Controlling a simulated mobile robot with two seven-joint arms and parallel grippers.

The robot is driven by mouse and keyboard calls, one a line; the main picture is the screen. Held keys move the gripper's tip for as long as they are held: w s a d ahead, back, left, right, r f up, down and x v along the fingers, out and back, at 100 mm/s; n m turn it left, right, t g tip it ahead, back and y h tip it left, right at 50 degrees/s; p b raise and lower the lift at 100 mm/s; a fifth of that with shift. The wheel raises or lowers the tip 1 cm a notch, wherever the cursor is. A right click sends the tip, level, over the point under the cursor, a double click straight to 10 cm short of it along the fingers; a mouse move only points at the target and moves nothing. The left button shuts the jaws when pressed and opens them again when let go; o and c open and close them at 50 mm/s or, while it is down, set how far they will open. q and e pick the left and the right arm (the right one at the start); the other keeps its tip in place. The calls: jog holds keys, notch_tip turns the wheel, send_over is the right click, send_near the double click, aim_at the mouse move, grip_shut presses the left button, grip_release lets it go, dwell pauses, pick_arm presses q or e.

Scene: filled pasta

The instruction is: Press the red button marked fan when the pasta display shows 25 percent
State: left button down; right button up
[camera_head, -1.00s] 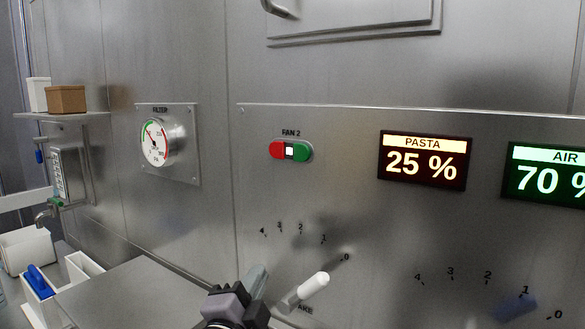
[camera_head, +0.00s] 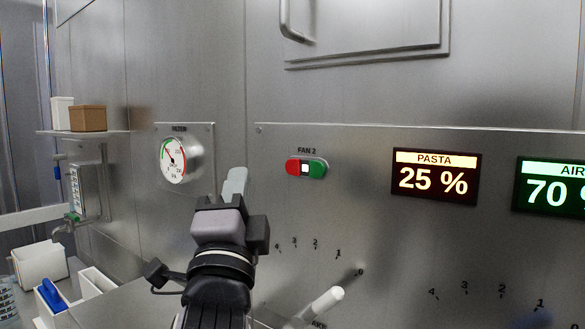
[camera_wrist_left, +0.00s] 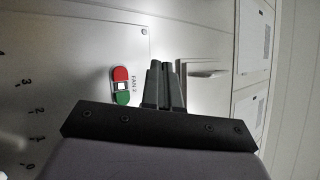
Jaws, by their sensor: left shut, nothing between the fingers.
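The pasta display (camera_head: 435,181) reads 25 % in the head view. The fan switch is labelled FAN 2, with a red button (camera_head: 293,168) on the left, a white middle and a green button (camera_head: 317,169) on the right. In the left wrist view the red button (camera_wrist_left: 121,74) is above the green button (camera_wrist_left: 122,98). My left gripper (camera_head: 235,184) is shut and empty, left of and slightly below the red button in the head view. In the left wrist view its fingertips (camera_wrist_left: 160,66) are beside the switch and do not cover it. My right gripper is not in view.
A round filter gauge (camera_head: 174,160) is on the panel to the left. The air display (camera_head: 552,187) reads about 70, cut off at the edge. A white-handled lever (camera_head: 322,303) sticks out below. A brown box (camera_head: 88,118) stands on a shelf.

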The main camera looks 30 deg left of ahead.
aim_at(293, 167)
pick_arm(q)
jog(key=shift+w+d+b, duration=0.2)
jog(key=shift+w+b, duration=0.3)
jog(key=shift+w, duration=1.7)
jog(key=shift+w+d+b, duration=0.15)
jog(key=shift+w+b, duration=0.35)
jog(key=shift+w, duration=1.7)
jog(key=shift+w, duration=0.15)
jog(key=shift+w, duration=0.25)
jog(key=shift+w, duration=0.4)
jog(key=shift+s, duration=0.15)
jog(key=shift+s+p, duration=0.3)
jog(key=shift+s, duration=0.35)
